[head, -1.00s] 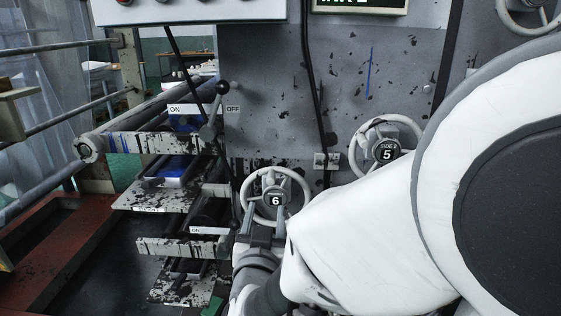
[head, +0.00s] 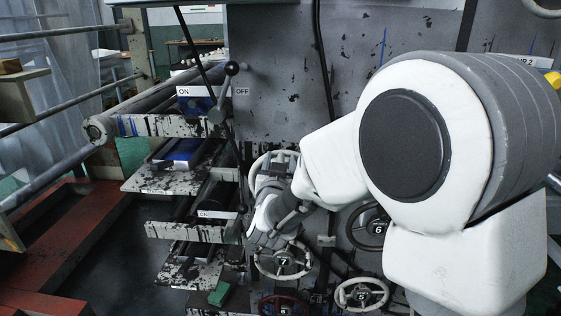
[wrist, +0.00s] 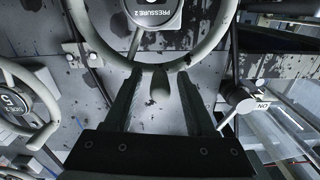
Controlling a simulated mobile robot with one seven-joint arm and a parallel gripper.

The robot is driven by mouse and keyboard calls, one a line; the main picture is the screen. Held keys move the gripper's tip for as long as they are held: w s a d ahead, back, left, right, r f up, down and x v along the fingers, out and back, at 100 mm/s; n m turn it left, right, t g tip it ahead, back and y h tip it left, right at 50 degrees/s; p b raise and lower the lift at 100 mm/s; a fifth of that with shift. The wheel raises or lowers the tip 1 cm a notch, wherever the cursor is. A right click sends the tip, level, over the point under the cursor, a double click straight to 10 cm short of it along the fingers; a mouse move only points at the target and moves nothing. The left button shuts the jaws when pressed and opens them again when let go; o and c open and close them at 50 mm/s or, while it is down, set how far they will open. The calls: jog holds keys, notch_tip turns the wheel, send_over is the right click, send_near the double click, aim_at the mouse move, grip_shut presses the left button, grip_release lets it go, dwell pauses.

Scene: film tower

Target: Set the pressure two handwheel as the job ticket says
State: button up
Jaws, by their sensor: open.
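The pressure two handwheel is a pale ring with a dark round hub marked "PRESSURE 2", upside down at the top of the wrist view (wrist: 190,58). In the head view its rim (head: 257,165) shows beside my wrist, which hides most of it. My gripper (wrist: 160,74) is open, its two dark fingers reaching up to the near part of the rim. A small grey rounded knob (wrist: 159,88) is between the fingers; neither finger is clearly pressed on it. The hub's number is cut off in the wrist view, and no job ticket is readable.
Handwheel 7 (head: 282,274) is just below my wrist, with a dark wheel (head: 367,247) to the right and a red wheel (head: 283,313) lower. An ON/OFF lever (head: 224,92) stands upper left. Another pale wheel (wrist: 50,88) is left in the wrist view.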

grip_shut()
dwell(1.4)
